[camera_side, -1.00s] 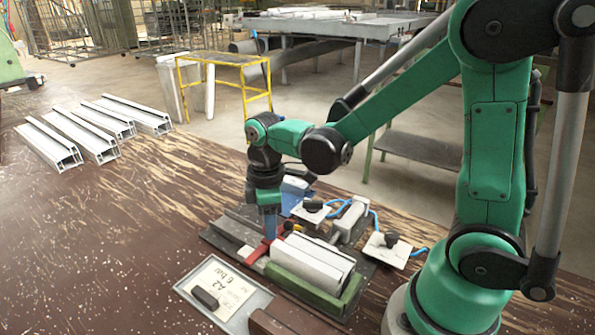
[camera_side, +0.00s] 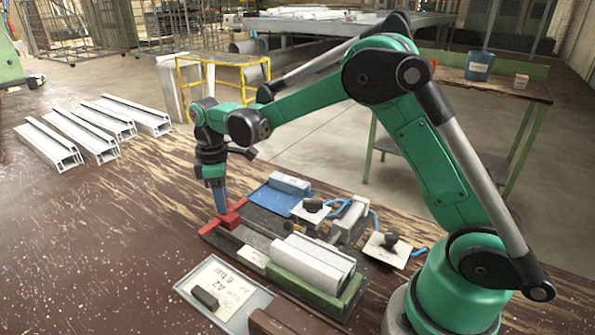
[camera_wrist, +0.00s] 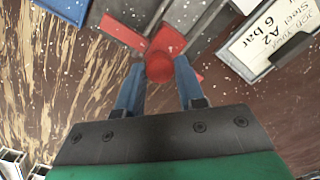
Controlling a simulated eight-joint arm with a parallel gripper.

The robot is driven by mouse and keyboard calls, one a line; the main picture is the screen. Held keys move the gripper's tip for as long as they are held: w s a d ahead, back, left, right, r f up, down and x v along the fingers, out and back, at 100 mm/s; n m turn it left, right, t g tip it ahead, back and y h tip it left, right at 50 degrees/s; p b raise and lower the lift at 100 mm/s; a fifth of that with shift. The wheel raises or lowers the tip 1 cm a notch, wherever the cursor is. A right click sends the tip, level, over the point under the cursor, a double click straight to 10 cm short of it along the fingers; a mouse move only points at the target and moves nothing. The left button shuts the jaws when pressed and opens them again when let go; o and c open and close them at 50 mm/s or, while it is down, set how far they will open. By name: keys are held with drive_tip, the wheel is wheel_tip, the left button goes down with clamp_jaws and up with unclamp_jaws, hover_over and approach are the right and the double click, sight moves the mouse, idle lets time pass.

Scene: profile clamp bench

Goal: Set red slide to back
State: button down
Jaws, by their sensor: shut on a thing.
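The red slide (camera_side: 229,219) sits at the far left end of the dark rail (camera_side: 262,227) on the clamp base, away from the white profile (camera_side: 312,262). My gripper (camera_side: 220,208) is down on the slide from above. In the wrist view my blue fingers (camera_wrist: 160,85) stand either side of the slide's round red knob (camera_wrist: 160,67) and are shut on it. The slide's red arms (camera_wrist: 124,33) spread out beyond the knob. The white profile lies against the green block (camera_side: 317,288).
A blue mat (camera_side: 272,203) with a grey block (camera_side: 290,184) lies behind the rail. Black knobs (camera_side: 391,240) on white plates stand to the right. A tray with an "A2 6 bar" card (camera_side: 228,284) lies in front. Several white profiles (camera_side: 85,135) lie at the left.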

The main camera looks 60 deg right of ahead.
drive_tip(key=shift+w, duration=0.25)
drive_tip(key=c, duration=0.8)
unclamp_jaws()
drive_tip(key=shift+r, duration=2.8)
drive_tip(key=shift+s+r, duration=0.25)
drive_tip(key=s+r+m+t, duration=0.1)
drive_tip(key=s+m+t, duration=0.6)
drive_tip(key=s, duration=0.8)
drive_tip(key=shift+r+m, duration=0.4)
drive_tip(key=shift+m, duration=0.6)
